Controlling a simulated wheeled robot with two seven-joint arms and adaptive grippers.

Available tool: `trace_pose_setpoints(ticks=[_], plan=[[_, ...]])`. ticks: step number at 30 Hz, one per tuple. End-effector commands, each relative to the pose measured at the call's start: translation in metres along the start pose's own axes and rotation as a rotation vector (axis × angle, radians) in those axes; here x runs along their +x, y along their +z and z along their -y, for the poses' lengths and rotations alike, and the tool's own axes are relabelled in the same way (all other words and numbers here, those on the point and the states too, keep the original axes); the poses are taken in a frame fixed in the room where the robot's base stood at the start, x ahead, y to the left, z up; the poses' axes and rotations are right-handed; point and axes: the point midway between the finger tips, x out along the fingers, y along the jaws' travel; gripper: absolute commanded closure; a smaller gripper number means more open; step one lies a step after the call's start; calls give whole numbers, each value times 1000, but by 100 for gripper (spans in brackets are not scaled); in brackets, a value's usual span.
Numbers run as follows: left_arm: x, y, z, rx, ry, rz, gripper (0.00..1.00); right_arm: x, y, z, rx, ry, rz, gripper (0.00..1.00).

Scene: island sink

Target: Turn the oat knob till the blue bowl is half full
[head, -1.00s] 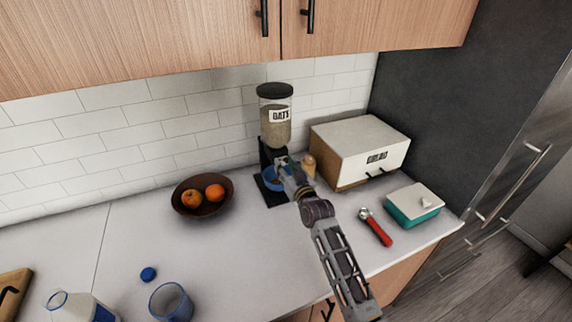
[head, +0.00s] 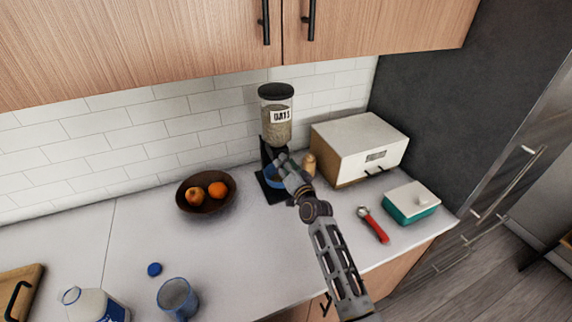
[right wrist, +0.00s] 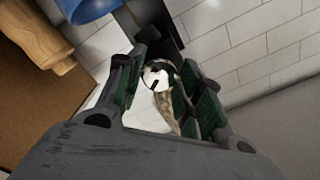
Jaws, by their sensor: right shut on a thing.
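The oat dispenser (head: 276,118) stands against the tiled wall, with a clear hopper of oats, a black lid and an OATS label. The blue bowl (head: 273,182) sits on its black base, partly hidden by my gripper, so its fill level cannot be told. The bowl also shows at the upper left of the right wrist view (right wrist: 88,8). My right gripper (head: 283,162) is at the dispenser's front, above the bowl, shut on the oat knob. The knob is mostly hidden by the fingers; a whitish patch with a black mark shows between them in the right wrist view.
A wooden mill (head: 309,164) and a bread box (head: 352,148) stand close right of the dispenser. A red-handled scoop (head: 375,226) and a teal butter dish (head: 410,205) lie further right. A fruit bowl (head: 206,207) is left.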

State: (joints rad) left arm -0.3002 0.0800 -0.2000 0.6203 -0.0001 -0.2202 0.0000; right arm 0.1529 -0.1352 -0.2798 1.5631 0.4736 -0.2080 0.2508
Motion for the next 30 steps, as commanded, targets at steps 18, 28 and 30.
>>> trace_pose_setpoints(ticks=[18, 28, 30], plan=[[0, 0, 0, 0, 0, 0, 60, 0, 0, 0, 21, 0, -1, 48], [0, 1, 0, 0, 0, 0, 60, 0, 0, 0, 21, 0, -1, 42], [0, 1, 1, -1, -1, 1, 60, 0, 0, 0, 21, 0, -1, 42]])
